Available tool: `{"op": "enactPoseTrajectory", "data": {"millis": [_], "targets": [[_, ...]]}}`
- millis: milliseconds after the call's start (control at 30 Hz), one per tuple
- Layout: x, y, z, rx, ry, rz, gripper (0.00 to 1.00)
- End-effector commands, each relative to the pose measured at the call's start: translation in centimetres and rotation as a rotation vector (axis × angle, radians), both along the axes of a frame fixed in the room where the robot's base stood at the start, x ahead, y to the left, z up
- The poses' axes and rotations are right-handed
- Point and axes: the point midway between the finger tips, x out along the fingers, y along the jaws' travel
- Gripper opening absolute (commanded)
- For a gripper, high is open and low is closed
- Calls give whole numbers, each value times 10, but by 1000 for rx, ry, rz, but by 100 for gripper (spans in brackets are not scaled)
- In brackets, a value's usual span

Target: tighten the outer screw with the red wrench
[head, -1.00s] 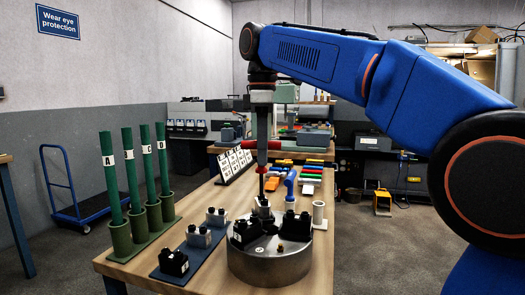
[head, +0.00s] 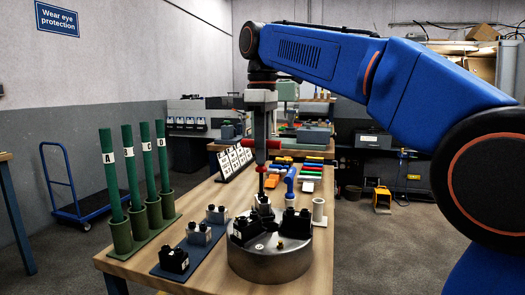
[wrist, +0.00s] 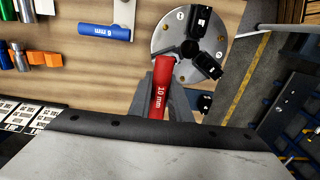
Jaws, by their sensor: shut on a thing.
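The red wrench (head: 261,144) is a T-handled tool, held upright by my gripper (head: 260,132) by its crossbar. Its shaft reaches down to the far jaw (head: 262,203) of the round metal chuck (head: 270,265); the screw and the wrench tip are too small to tell apart. In the wrist view the red handle (wrist: 160,88), marked 10 mm, lies between my fingers (wrist: 165,103) at the edge of the chuck (wrist: 165,42). Two more black jaws show on the chuck, front left (head: 245,230) and right (head: 296,223).
A blue wrench (head: 290,180), marked 6 mm in the wrist view (wrist: 103,33), stands just right of the red one. A pale cylinder (head: 318,212) stands behind the chuck. Black and grey blocks sit on a blue strip (head: 205,250); green tubes (head: 140,175) stand left.

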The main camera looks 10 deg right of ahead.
Motion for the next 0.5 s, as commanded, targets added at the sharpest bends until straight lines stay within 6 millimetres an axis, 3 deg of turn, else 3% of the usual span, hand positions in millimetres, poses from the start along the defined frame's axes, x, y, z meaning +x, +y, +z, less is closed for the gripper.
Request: {"op": "enactPoseTrajectory", "data": {"millis": [267, 500], "targets": [[0, 0, 0, -1, 1, -16, 0], [0, 0, -1, 0, 1, -195, 0]]}}
